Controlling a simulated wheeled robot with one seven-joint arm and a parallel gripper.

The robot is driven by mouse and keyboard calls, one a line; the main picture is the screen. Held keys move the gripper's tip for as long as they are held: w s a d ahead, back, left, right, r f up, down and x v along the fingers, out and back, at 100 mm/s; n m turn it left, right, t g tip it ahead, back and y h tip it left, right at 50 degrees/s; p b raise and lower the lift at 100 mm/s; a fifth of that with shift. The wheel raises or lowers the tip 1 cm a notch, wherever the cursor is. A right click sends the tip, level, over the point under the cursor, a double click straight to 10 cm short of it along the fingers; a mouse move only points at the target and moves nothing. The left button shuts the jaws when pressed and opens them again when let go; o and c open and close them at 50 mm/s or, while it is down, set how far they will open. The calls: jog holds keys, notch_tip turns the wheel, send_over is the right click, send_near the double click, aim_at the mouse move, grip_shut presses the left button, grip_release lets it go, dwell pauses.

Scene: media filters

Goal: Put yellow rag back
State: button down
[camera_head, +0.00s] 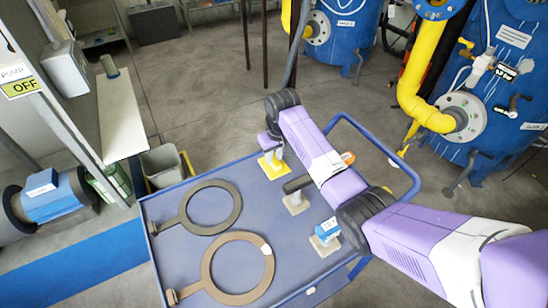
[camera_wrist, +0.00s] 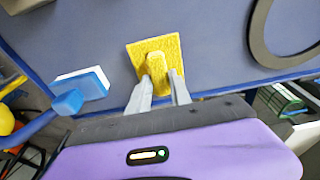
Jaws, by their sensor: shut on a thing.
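The yellow rag (camera_head: 271,166) is a flat square with a raised block in its middle. It is at the far edge of the blue cart top (camera_head: 185,250) in the head view. In the wrist view the rag (camera_wrist: 143,53) is beside the cart's rim, and my gripper (camera_wrist: 162,84) has its two grey fingers on either side of the raised block, shut on it.
A dark ring (camera_head: 210,208) and a brown ring (camera_head: 237,268) lie on the cart's left side. A grey bin (camera_head: 165,167) is beyond the cart. Blue tanks (camera_head: 342,35) stand behind.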

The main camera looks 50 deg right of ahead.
aim_at(277, 164)
jog(key=shift+f, duration=0.55)
jog(key=c, duration=1.2)
grip_release()
jog(key=r, duration=0.4)
jog(key=s+r, duration=0.1)
jog(key=r, duration=0.3)
jog(key=s+r+b, duration=0.1)
jog(key=r, duration=0.3)
jog(key=shift+a, duration=0.35)
